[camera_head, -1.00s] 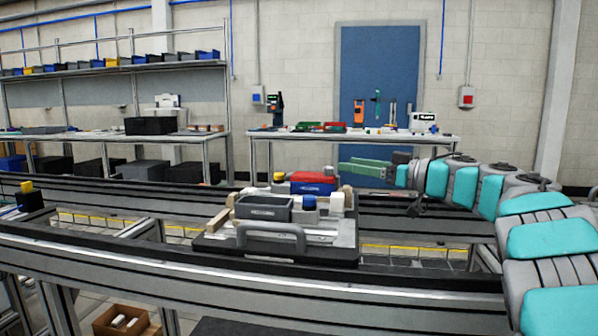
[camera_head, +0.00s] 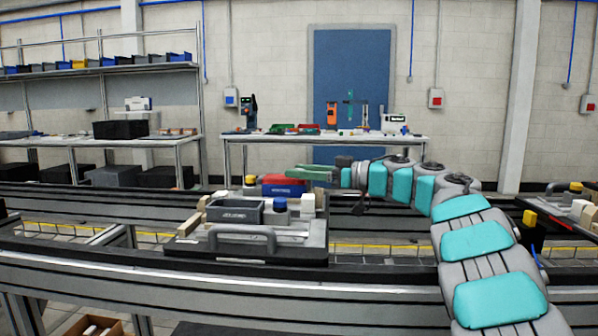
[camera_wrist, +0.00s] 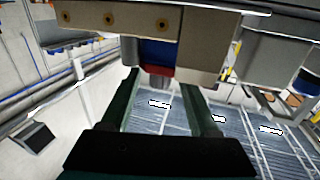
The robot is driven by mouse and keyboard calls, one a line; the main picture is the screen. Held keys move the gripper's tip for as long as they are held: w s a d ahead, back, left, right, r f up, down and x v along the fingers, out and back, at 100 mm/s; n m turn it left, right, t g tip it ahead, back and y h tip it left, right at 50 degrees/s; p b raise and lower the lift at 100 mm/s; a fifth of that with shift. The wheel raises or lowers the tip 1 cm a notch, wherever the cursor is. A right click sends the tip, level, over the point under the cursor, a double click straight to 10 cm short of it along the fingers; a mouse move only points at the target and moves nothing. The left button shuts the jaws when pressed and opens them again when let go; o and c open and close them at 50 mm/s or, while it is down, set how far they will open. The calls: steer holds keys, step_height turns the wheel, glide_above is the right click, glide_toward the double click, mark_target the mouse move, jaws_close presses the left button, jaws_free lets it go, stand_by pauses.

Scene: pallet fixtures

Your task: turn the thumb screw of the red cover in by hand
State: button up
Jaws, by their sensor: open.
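The red cover (camera_head: 283,179) sits on the pallet fixture (camera_head: 310,240), behind a dark grey bin and above a blue block with a label (camera_head: 283,190). My gripper (camera_head: 291,172) has green fingers that reach in from the right, at the cover's right end and upper edge. In the wrist view the two fingers are apart, and a small red part (camera_wrist: 158,71) shows in the gap near the fingertips (camera_wrist: 160,83). Nothing is gripped. I cannot make out the thumb screw for certain; a small greyish bit below the red part is too blurred to name. Contact cannot be told.
Conveyor rails (camera_head: 120,262) run in front and behind. Another loaded pallet (camera_head: 575,208) stands at right. A workbench (camera_head: 330,140) stands behind.

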steer(key=shift+w+a, duration=0.1)
steer(key=shift+a, duration=0.3)
steer(key=shift+c, duration=0.2)
jaws_close()
